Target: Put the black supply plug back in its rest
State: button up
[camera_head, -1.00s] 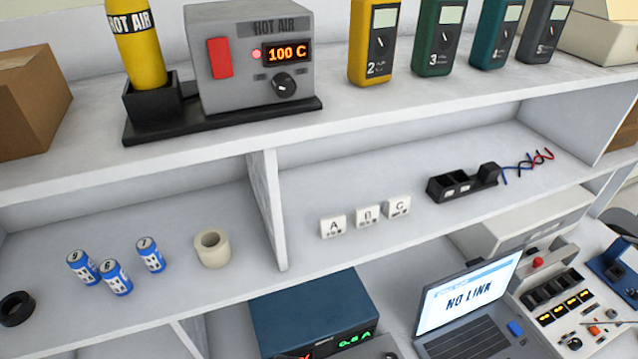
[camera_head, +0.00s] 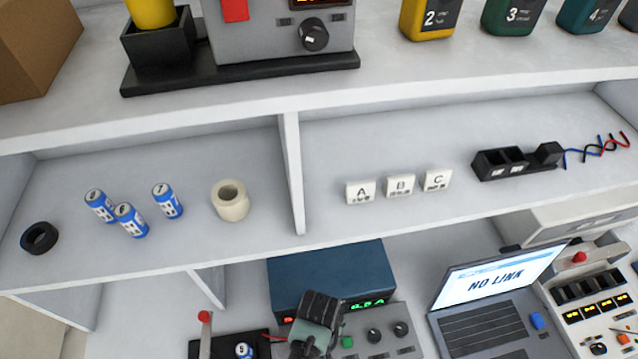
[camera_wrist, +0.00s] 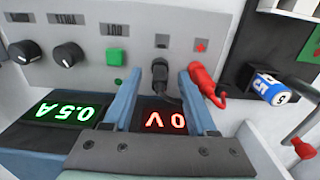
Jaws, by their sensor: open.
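The black supply plug (camera_wrist: 160,73) is at the supply's front panel in the wrist view, under a dark socket mark, with a black lead running from it. My gripper (camera_wrist: 161,78) is open, with one blue-grey finger on each side of the black plug; I cannot tell whether either touches it. A red plug (camera_wrist: 205,82) is just right of the right finger. The power supply (camera_head: 325,265) is a blue box on the bench in the head view, where my gripper's dark body hides part of its front. I cannot make out which part is the plug's rest.
In the wrist view a blue-and-white cell (camera_wrist: 272,88) and a red lever (camera_wrist: 303,148) are at the right. The laptop (camera_head: 490,290) stands right of the supply. The shelf above holds a black holder (camera_head: 490,167), letter tiles and cells.

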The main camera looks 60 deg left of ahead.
jog(key=shift+f, duration=0.3)
jog(key=shift+c, duration=0.3)
grip_shut()
jog(key=shift+r, duration=0.1)
